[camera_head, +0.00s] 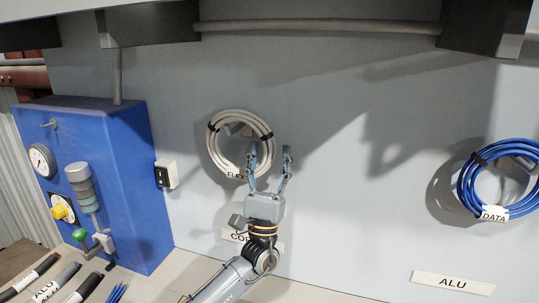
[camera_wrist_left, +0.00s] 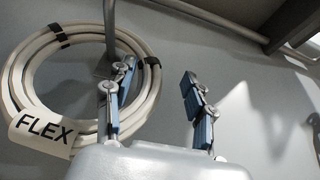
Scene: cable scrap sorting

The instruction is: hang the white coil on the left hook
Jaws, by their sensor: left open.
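The white coil (camera_head: 216,152), with black ties and a FLEX tag, is up against the grey wall at the left hook (camera_head: 238,128). In the left wrist view the white coil (camera_wrist_left: 17,77) appears on the left, with the hook's grey rod (camera_wrist_left: 109,22) crossing its top right part. My left gripper (camera_head: 269,152) is open in front of the coil's lower right side. In the left wrist view its fingers (camera_wrist_left: 158,75) are spread; one overlaps the coil's right side, the other is clear of it. Contact cannot be told. My right gripper is not in view.
A blue coil (camera_head: 465,186) tagged DATA is at the wall on the right, above an ALU plate (camera_head: 453,283). A blue machine (camera_head: 120,150) with a gauge stands left. Cable pieces (camera_head: 62,283) lie at lower left. A bar (camera_head: 320,27) runs overhead.

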